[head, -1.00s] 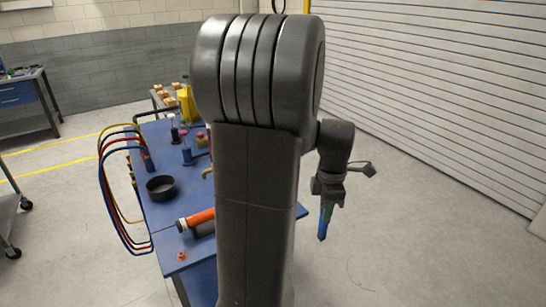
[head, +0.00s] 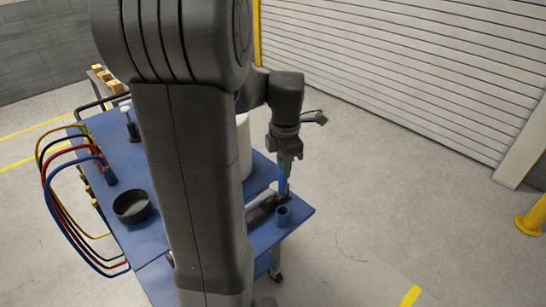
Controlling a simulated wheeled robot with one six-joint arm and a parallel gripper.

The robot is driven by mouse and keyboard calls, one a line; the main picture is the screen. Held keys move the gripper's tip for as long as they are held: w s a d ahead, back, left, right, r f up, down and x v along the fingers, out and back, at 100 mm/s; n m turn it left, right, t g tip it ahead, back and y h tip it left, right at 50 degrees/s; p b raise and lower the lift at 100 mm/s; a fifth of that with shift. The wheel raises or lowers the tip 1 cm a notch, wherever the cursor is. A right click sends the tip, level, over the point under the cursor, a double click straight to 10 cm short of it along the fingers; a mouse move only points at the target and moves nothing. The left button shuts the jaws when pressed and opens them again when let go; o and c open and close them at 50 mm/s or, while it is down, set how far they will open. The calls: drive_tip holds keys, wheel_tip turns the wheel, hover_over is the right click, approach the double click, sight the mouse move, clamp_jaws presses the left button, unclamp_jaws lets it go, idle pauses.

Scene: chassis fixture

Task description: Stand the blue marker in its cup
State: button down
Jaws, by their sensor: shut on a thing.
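My gripper (head: 284,158) is shut on the blue marker (head: 283,183) and holds it upright, with its lower part pointing down. The marker is over the right corner of the blue table. A small round blue cup (head: 282,216) with an open top stands on that corner, just below the marker's lower end in the picture. The marker looks to be behind or above the cup; I cannot tell the exact gap.
A dark object (head: 262,212) lies beside the cup. A black round bowl (head: 132,207) and looped coloured cables (head: 75,185) are on the left side of the table (head: 150,240). A white cylinder (head: 243,145) is partly hidden behind my arm, which covers the table's middle.

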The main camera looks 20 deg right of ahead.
sight(284, 191)
drive_tip(key=shift+s+d+f+b, duration=0.1)
drive_tip(key=shift+s+f+b, duration=0.05)
drive_tip(key=shift+f+b, duration=1.6)
drive_tip(key=shift+f, duration=0.45)
drive_tip(key=shift+f+b, duration=2.05)
drive_tip(key=shift+f, duration=1.1)
drive_tip(key=c, duration=1.2)
unclamp_jaws()
drive_tip(key=shift+o, duration=0.2)
drive_tip(key=shift+r, duration=0.15)
